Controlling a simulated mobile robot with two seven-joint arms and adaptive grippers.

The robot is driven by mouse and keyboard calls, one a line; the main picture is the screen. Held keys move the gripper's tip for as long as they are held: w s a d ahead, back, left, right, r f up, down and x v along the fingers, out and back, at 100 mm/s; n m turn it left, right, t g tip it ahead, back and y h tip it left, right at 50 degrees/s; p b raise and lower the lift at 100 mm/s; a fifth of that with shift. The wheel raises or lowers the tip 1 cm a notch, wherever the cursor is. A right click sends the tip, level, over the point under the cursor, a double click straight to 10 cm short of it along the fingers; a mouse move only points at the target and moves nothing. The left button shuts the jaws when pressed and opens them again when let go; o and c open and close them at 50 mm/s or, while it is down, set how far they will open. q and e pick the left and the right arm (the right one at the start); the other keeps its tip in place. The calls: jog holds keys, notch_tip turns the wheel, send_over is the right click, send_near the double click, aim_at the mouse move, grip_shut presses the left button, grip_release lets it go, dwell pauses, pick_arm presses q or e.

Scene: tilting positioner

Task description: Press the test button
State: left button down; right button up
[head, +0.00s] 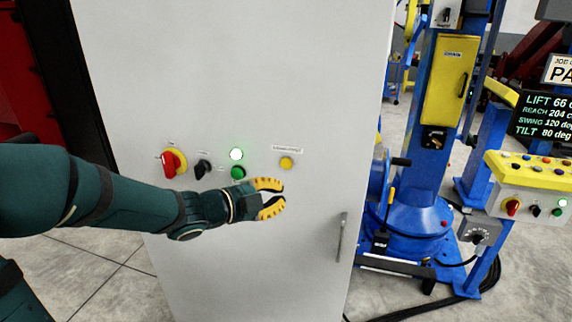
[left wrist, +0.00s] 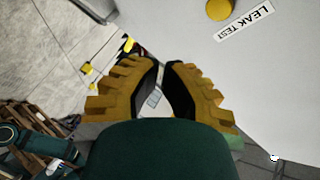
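The yellow test button (head: 286,162) sits on the front of a white cabinet (head: 250,80), under a small label. In the left wrist view the yellow button (left wrist: 219,9) is cut by the top edge, beside a label reading LEAK TEST. My left gripper (head: 282,196) is in front of the cabinet, below and slightly left of the yellow button and apart from it. Its yellow fingers are spread with a gap and hold nothing; they also show in the left wrist view (left wrist: 163,66). My right gripper is not in view.
A door handle (head: 341,237) stands lower right. The blue positioner (head: 415,215) and a control panel (head: 530,185) are farther right.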

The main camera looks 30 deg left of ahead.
pick_arm(q)
jog(key=shift+w+a, duration=0.3)
jog(key=shift+w, duration=0.95)
jog(key=shift+w+a, duration=0.25)
jog(key=shift+w, duration=0.95)
jog(key=shift+w+a, duration=0.3)
jog(key=shift+w, duration=0.95)
jog(key=shift+w+a, duration=0.1)
jog(key=shift+w, duration=0.3)
jog(key=shift+w+a+p, duration=0.1)
jog(key=shift+w+p, duration=0.25)
jog(key=shift+w, duration=0.05)
jog(key=shift+s, duration=0.1)
jog(key=shift+s+d, duration=0.2)
jog(key=shift+s, duration=0.55)
jog(key=s, duration=0.2)
jog(key=s+d+b, duration=0.1)
jog(key=s, duration=0.2)
jog(key=shift+d, duration=0.1)
